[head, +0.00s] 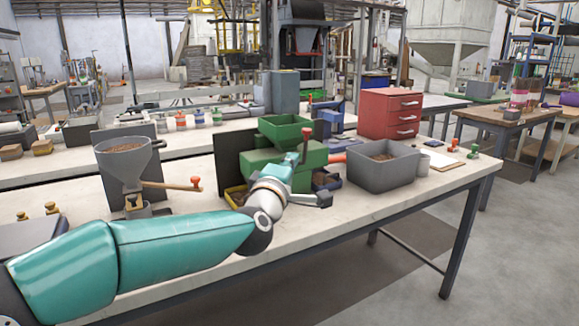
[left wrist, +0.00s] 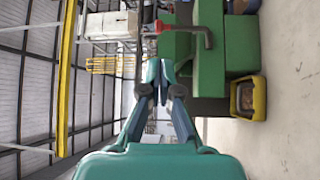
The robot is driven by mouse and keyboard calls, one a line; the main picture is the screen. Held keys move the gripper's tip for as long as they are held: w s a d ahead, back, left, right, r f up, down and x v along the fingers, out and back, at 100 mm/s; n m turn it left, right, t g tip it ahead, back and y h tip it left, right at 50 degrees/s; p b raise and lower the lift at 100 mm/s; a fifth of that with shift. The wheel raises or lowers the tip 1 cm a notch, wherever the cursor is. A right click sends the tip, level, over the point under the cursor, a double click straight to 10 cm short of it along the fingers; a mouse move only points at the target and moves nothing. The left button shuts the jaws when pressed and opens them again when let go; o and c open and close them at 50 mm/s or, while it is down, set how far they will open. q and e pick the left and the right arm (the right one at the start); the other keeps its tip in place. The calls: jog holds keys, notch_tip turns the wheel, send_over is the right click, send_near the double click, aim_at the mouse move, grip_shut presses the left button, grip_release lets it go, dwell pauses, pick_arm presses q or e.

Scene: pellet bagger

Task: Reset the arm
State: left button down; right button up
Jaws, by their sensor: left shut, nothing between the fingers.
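My left arm comes in from the left in the head view and bends at the wrist in front of the green machine (head: 262,160). The teal body of my left gripper (head: 280,170) shows there against the machine, and its fingers are hard to make out. In the left wrist view, the left gripper (left wrist: 155,78) is shut, fingertips together, with nothing between them. A crank with a red knob (head: 307,131) stands close to the gripper; it also shows in the left wrist view (left wrist: 161,27), apart from the fingertips. My right gripper is in neither view.
A yellow bin (head: 233,196) sits at the machine's base, partly behind my wrist. A grey hopper (head: 124,165) stands left on the bench. A grey bin of pellets (head: 374,178) and a red drawer cabinet (head: 388,113) are to the right.

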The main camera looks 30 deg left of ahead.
pick_arm(q)
jog(key=shift+s, duration=0.2)
dwell(0.3)
jog(key=d+f+m+g+h, duration=0.2)
jog(key=d+f+m+g, duration=0.15)
jog(key=f, duration=0.85)
jog(key=s+d+f+m+g+h, duration=0.1)
jog(key=d+f+m+g+h, duration=0.2)
jog(key=f, duration=1)
jog(key=d+f+m+g+h, duration=0.1)
jog(key=d+f+m, duration=0.3)
jog(key=f, duration=0.8)
jog(key=s+d+f+m+g+h, duration=0.1)
jog(key=s+d+f+m+g, duration=0.15)
jog(key=s+f, duration=0.35)
jog(key=s+d+f+m+g+h, duration=0.1)
jog(key=s+d+f+g, duration=0.1)
jog(key=s+d+f, duration=0.45)
jog(key=s+d+f+m+g+h, duration=0.1)
jog(key=s+d+f+m+g, duration=0.15)
jog(key=s+f, duration=0.4)
jog(key=s+d+f+m+g+h, duration=0.1)
jog(key=s+f+m+g, duration=0.2)
jog(key=s, duration=0.6)
notch_tip(320, 180, up, 17)
jog(key=n+p, duration=0.1)
jog(key=p, duration=1.7)
jog(key=shift+s, duration=0.15)
jog(key=shift+a+f+n, duration=0.15)
jog(key=shift+n, duration=0.1)
